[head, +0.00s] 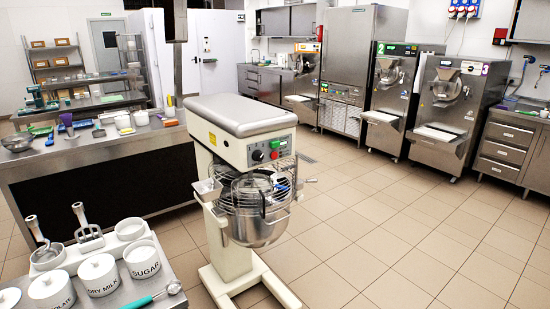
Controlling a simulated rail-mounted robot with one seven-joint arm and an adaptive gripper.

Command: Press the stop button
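A cream planetary mixer (228,130) with a grey top stands in the middle of the head view. Its front panel (266,150) carries dark knobs, a small green button (275,144) and a small red button (283,143); no label on them is readable. A wire guard surrounds its steel bowl (256,228). Batch freezers marked 2 (387,95) and 3 (452,108) stand at the back right, with small controls too tiny to read. I cannot tell from a label which button is the stop button. My gripper is not in view.
A steel table with tubs marked sugar (143,260) and dry milk (98,274) is at the front left. A counter (100,150) with bowls and utensils stands behind it. A tall steel cabinet (345,65) is at the back. The tiled floor (400,230) right of the mixer is clear.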

